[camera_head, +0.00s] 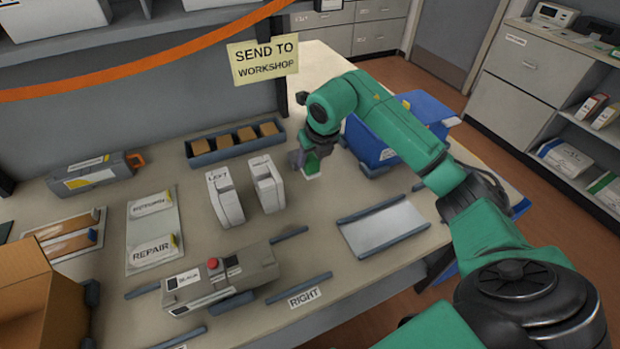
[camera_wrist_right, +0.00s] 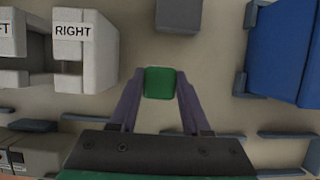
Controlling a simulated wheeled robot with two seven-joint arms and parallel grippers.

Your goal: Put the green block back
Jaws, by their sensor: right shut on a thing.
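A small green block (camera_head: 312,163) is between the fingers of my right gripper (camera_head: 306,160), over the middle of the table. In the right wrist view the green block (camera_wrist_right: 160,83) sits between both fingertips of my right gripper (camera_wrist_right: 160,90), which is shut on it. I cannot tell how far it is above the table. My left gripper is not in view.
Two white stands (camera_head: 246,188) are left of my gripper. A blue bin (camera_head: 375,140) is close on its right. A blue-grey tray (camera_head: 235,144) with several brown blocks lies behind left. A light plate (camera_head: 384,228) with rails lies in front right.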

